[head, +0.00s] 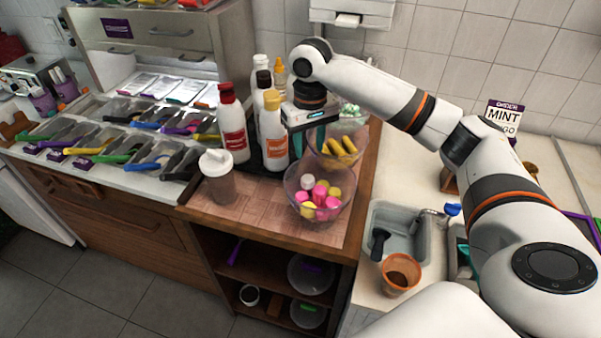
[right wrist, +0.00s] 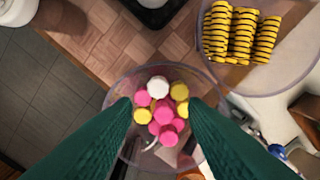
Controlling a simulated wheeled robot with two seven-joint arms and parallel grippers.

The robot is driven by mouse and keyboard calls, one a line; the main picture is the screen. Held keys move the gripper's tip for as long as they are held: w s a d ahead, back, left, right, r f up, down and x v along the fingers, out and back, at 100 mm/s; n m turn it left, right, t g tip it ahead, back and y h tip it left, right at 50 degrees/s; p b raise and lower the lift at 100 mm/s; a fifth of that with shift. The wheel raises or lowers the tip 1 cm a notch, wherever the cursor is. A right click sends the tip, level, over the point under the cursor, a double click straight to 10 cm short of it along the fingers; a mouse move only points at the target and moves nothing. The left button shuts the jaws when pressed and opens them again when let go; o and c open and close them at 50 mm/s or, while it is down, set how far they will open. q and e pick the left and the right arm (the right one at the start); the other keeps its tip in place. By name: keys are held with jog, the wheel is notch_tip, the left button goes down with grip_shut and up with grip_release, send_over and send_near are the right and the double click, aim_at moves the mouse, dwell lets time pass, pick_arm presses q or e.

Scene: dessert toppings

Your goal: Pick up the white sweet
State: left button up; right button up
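The white sweet (head: 308,182) lies on top of pink and yellow sweets in a clear bowl (head: 290,196) on the wooden counter. In the right wrist view the white sweet (right wrist: 158,87) shows at the far side of the pile. My left gripper is not in view.
A second clear bowl (head: 362,150) with yellow-and-black striped sweets stands close behind. Red (head: 233,125) and white sauce bottles (head: 273,138) and a shaker (head: 219,178) stand left of the bowl. A sink (head: 405,225) lies to the right.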

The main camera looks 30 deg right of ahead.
send_over(308, 178)
jog(key=f, duration=0.3)
jog(key=f+p, duration=0.1)
jog(key=shift+s+d+f, duration=0.1)
jog(key=shift+s+f, duration=0.1)
jog(key=shift+s, duration=0.1)
jog(key=shift+w+f, duration=0.15)
jog(key=shift+f, duration=0.15)
notch_tip(308, 178, down, 4)
jog(key=shift+w+f+p, duration=0.1)
jog(key=shift+f+p, duration=0.1)
jog(key=shift+p, duration=0.7)
jog(key=shift+f, duration=0.3)
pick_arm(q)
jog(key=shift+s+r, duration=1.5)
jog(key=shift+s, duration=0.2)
pick_arm(e)
jog(key=c, duration=0.6)
